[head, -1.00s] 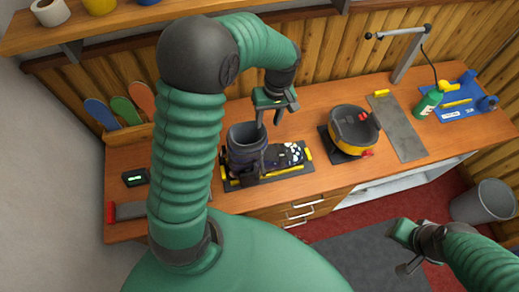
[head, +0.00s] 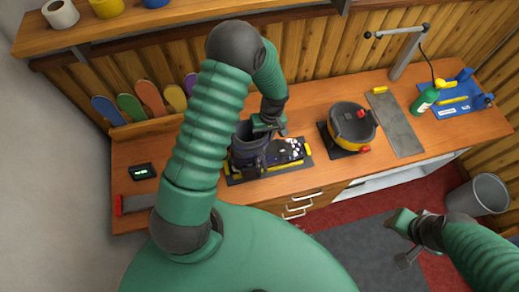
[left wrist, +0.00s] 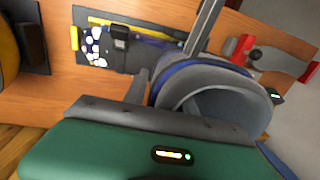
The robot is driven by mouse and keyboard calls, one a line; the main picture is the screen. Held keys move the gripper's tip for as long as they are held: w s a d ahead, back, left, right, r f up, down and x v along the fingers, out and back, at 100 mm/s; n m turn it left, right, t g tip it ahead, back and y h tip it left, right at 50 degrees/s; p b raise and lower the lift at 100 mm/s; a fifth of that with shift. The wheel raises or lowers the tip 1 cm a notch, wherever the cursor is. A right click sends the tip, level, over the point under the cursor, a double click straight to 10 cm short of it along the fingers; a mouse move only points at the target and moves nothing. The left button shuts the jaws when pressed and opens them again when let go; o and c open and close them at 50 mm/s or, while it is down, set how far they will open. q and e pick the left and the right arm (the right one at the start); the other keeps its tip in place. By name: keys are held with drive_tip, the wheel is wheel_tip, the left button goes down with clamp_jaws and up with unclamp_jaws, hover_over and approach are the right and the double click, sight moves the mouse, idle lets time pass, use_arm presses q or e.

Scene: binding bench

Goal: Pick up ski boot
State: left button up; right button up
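The dark ski boot (head: 246,148) stands upright on the black mat with yellow clamps, at the left of the bench. In the left wrist view its open grey and blue cuff (left wrist: 225,110) faces the camera. My left gripper (head: 272,130) is low at the boot's upper right side. One grey finger (left wrist: 136,88) shows beside the cuff with a narrow gap, so it looks open. The other finger's place against the boot is unclear. My right gripper (head: 405,240) is open and empty, over the floor in front of the bench.
A ski binding with a white dotted pad (head: 290,147) lies on the mat. A black and yellow helmet-like bowl (head: 352,127) stands right of it. A grey lamp arm (head: 408,55), green bottle (head: 424,101) and blue tray (head: 460,105) are further right. A bin (head: 477,195) stands on the floor.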

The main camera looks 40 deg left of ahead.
use_arm(q)
drive_tip(key=shift+w+a+f, duration=0.1)
drive_tip(key=shift+w, duration=0.05)
drive_tip(key=c, duration=0.5)
clamp_jaws()
drive_tip(key=shift+d, duration=0.25)
drive_tip(key=shift+a+r, duration=0.1)
drive_tip(key=shift+r, duration=0.1)
